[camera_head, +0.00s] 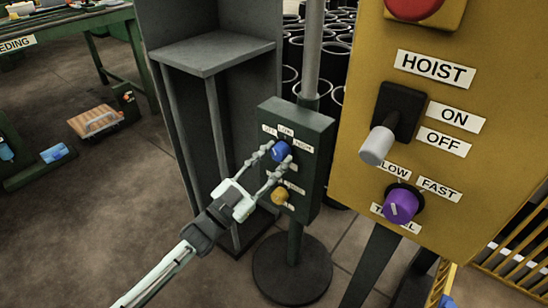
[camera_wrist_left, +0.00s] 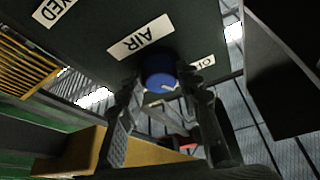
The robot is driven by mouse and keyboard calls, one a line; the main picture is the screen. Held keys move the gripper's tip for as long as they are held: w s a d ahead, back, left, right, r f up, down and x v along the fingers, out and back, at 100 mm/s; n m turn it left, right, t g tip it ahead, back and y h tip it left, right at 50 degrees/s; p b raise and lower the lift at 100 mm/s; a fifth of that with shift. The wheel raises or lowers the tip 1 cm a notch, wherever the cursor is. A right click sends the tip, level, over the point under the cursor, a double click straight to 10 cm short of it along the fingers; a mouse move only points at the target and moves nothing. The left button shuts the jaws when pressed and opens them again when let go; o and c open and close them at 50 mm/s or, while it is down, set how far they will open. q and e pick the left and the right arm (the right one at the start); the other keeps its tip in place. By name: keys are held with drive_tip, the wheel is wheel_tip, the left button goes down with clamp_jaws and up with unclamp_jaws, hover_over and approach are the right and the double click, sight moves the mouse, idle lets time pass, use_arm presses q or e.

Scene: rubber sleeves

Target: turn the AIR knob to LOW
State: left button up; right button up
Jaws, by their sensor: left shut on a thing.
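The blue AIR knob (camera_head: 280,151) is on a dark green box (camera_head: 313,160) on a post. Small OFF, LOW and HIGH labels (camera_head: 286,131) stand around its upper side in the head view. In the left wrist view, the blue knob (camera_wrist_left: 159,72) shows beside the AIR label (camera_wrist_left: 140,37). My left gripper (camera_head: 278,155) is shut on the knob, with one finger on each side. The fingers hide part of the knob's rim and the labels. I cannot tell surely which label its pointer faces. My right gripper is not in view.
A yellow knob (camera_head: 279,195) sits below on the same box. A yellow panel (camera_head: 362,150) at the right carries a HOIST lever (camera_head: 377,145) and a purple knob (camera_head: 400,205). A grey stand (camera_head: 212,55) is close behind my left arm.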

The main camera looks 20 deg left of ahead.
use_arm(q)
drive_tip(key=m+g+h, duration=0.1)
drive_tip(key=m, duration=0.2)
drive_tip(key=shift+a+r+m+h+p, duration=0.1)
drive_tip(key=shift+m+h+p, duration=0.2)
drive_tip(key=shift+m+g+h+p, duration=0.3)
drive_tip(key=shift+m+g, duration=0.3)
drive_tip(key=shift+m, duration=1.2)
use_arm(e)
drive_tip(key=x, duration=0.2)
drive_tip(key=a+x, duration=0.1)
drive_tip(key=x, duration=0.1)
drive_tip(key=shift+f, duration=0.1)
use_arm(q)
drive_tip(key=o, duration=1.1)
drive_tip(key=shift+o, duration=0.3)
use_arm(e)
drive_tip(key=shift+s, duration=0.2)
